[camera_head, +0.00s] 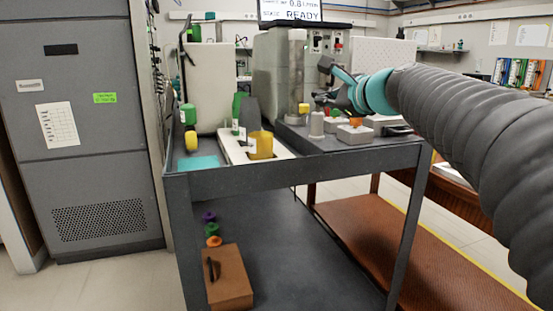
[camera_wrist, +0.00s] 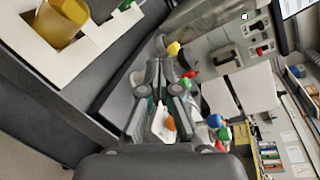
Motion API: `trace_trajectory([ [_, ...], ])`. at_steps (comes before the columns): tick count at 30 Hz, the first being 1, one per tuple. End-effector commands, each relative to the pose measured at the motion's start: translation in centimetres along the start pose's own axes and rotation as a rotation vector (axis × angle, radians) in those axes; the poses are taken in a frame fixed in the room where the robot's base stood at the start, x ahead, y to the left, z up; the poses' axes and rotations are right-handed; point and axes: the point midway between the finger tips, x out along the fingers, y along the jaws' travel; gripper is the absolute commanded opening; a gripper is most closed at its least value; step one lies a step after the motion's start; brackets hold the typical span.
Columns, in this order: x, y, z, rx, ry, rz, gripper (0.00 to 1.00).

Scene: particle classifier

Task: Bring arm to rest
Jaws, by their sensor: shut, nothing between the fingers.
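My arm (camera_head: 465,110) reaches in from the right in the head view, raised over the right part of a dark grey cart (camera_head: 290,168). My gripper (camera_head: 325,97) is at its end, above the cart's top, next to a steel cylinder. In the wrist view my gripper (camera_wrist: 165,82) has its fingers close together, with nothing seen held between them. Whether the gripper touches anything cannot be told.
A white tray (camera_head: 227,152) with a yellow beaker (camera_head: 260,145) and a green bottle (camera_head: 238,110) sits on the cart's left half. A teal mat (camera_head: 198,162) lies beside it. A brown box (camera_head: 228,275) is on the lower shelf. A grey cabinet (camera_head: 80,200) stands left.

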Motion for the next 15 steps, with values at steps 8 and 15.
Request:
trace_trajectory([
  [8,-9.0,14.9,-1.7,-0.715,0.092,0.377,0.0],
  [15,-18.1,26.6,-6.4,-1.283,0.051,0.743,0.0],
])
